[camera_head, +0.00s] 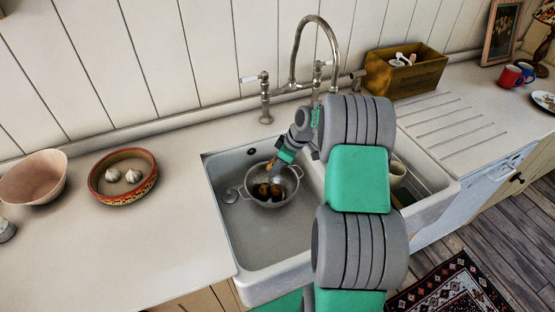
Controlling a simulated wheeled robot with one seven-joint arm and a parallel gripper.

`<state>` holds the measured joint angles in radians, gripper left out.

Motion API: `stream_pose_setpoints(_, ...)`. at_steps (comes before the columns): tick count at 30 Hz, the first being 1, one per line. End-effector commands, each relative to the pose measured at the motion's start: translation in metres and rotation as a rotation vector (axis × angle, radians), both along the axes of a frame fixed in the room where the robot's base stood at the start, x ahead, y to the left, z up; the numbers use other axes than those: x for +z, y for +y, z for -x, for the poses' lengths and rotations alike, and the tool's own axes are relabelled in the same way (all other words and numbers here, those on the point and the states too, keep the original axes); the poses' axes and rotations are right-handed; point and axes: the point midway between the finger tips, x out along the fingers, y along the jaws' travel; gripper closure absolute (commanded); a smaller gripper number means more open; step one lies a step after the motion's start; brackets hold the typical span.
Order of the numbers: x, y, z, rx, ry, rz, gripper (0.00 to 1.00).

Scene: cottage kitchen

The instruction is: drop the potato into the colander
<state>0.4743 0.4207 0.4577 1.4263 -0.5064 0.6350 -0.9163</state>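The grey metal colander (289,193) with side handles stands in the left basin of the white sink. Dark brown, roundish things, potato-like (263,190), lie inside it; a small pale patch shows beside them, too small to name. My gripper (272,172) reaches down over the colander from the upper right, its tip at or just inside the rim. The fingers are too small and partly hidden to tell whether they are open or shut, or whether they touch a potato.
A pink bowl (33,178) and a patterned dish (123,198) with garlic-like bulbs stand on the left counter. The tall faucet (294,62) rises behind the sink. A wooden box (405,78) stands at the back right. The sink's front left is clear.

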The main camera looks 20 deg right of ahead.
Motion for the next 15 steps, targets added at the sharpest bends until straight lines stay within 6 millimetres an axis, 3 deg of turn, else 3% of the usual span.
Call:
stream_pose_setpoints(9, -0.044, -0.001, 0.001, -0.006, 0.003, 0.000, 0.89)
stream_pose_setpoints(15, -0.056, -0.001, 0.000, -0.004, 0.001, 0.002, 0.89)
